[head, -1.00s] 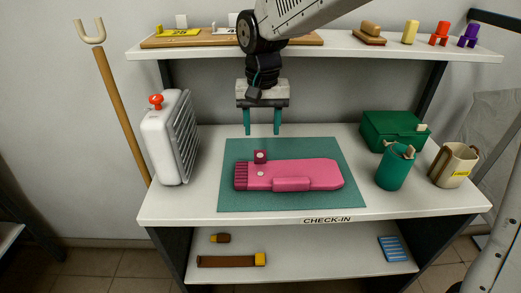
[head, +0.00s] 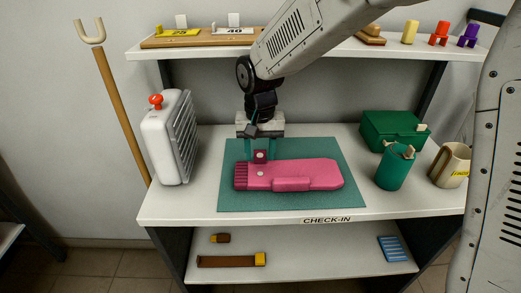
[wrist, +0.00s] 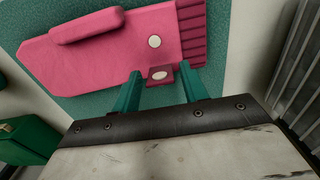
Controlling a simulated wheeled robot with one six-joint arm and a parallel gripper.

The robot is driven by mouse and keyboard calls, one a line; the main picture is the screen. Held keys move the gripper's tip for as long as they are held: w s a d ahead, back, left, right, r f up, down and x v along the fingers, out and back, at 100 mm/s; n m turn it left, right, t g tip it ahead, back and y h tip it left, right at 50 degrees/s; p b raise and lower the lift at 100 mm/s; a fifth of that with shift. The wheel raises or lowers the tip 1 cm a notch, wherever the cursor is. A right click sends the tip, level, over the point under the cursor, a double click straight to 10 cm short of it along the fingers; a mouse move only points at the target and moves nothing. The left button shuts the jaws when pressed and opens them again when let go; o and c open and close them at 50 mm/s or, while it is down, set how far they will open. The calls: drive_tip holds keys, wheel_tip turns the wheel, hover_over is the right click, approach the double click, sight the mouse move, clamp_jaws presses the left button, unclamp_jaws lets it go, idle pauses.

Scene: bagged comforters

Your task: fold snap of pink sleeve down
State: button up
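A pink sleeve (head: 300,174) lies flat on the green mat (head: 240,205), its ribbed cuff at the left. It also shows in the wrist view (wrist: 95,50). Its dark pink snap tab (head: 260,156) stands out past the sleeve's far edge, with a pale snap on it; the tab also shows in the wrist view (wrist: 160,76). A matching pale stud (head: 261,174) sits on the sleeve near the cuff. My gripper (head: 260,157) is open, its teal fingers on either side of the tab. In the wrist view (wrist: 160,85) gaps show between the fingers and the tab.
A white panelled unit with a red knob (head: 168,135) stands left of the mat. A green box (head: 390,130), a green canister (head: 394,168) and a cream mug (head: 449,165) stand at the right. An upper shelf (head: 340,45) runs behind.

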sight(260, 165)
drive_tip(key=c, duration=0.7)
drive_tip(key=shift+s+t, duration=0.55)
drive_tip(key=shift+t, duration=0.65)
drive_tip(key=t, duration=0.1)
drive_tip(key=s+t, duration=0.1)
drive_tip(key=t, duration=0.1)
drive_tip(key=shift+s+a+f+t, duration=0.1)
drive_tip(key=shift+s+f+t, duration=0.1)
drive_tip(key=shift+f+t, duration=0.15)
drive_tip(key=shift+s+f+t, duration=0.25)
drive_tip(key=shift+f+t, duration=0.05)
drive_tip(key=shift+t, duration=0.45)
drive_tip(key=shift+s+f+t, duration=0.25)
drive_tip(key=shift+f+t, duration=0.05)
drive_tip(key=shift+t, duration=0.4)
drive_tip(key=shift+s+f+t, duration=0.2)
drive_tip(key=shift+f+t, duration=0.15)
drive_tip(key=shift+t, duration=0.75)
